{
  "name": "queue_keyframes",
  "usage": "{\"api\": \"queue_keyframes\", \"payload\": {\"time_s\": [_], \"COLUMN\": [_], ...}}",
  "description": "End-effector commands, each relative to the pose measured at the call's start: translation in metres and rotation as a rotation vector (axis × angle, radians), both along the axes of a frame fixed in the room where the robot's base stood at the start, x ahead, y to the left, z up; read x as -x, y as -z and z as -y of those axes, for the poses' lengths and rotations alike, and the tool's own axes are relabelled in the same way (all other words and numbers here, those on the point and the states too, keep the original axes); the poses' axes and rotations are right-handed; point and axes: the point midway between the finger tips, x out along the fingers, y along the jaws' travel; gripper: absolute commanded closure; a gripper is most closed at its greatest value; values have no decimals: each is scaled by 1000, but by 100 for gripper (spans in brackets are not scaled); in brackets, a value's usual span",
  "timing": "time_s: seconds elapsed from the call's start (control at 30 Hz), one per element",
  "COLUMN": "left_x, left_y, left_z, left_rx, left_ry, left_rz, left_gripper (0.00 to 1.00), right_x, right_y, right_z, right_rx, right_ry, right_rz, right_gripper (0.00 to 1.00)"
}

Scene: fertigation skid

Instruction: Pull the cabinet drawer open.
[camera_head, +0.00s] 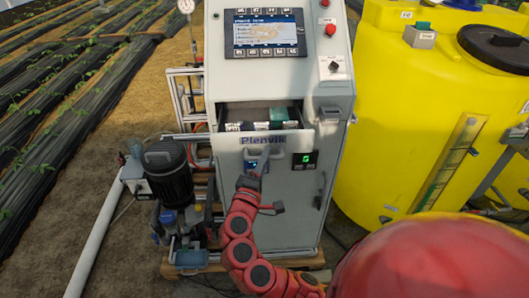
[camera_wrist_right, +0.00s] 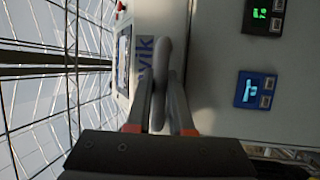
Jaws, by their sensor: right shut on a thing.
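The grey cabinet (camera_head: 287,82) stands upright in the middle of the head view. Its drawer (camera_head: 228,143), with the word "Plenvik" on its front, stands out from the cabinet, and items inside it show from above. A grey loop handle (camera_head: 266,153) is on the drawer front. My right gripper (camera_head: 256,172) is at this handle. In the right wrist view, the fingers of my right gripper (camera_wrist_right: 163,112) are on both sides of the handle (camera_wrist_right: 166,58) and shut on it. My left gripper is not in view.
In the drawer lie a green box (camera_head: 278,114) and dark and white items. A black pump (camera_head: 168,170) and pipes stand left of the cabinet. A large yellow tank (camera_head: 400,115) stands close on the right. A small green display (camera_head: 305,159) is beside the handle.

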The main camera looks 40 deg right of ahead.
Motion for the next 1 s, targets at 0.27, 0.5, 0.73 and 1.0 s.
{"api": "queue_keyframes", "payload": {"time_s": [0.27, 0.5, 0.73, 1.0], "left_x": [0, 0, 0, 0], "left_y": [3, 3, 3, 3], "left_z": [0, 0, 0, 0], "left_rx": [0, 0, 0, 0], "left_ry": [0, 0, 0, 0], "left_rz": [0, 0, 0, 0], "left_gripper": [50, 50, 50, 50], "right_x": [8, 8, 8, 8], "right_y": [0, 0, 0, -1], "right_z": [-5, -5, -5, -5], "right_rx": [1, 1, 0, 1], "right_ry": [-1, 0, 0, 0], "right_rz": [-1, -1, 0, 1], "right_gripper": [100, 100, 60, 50]}}
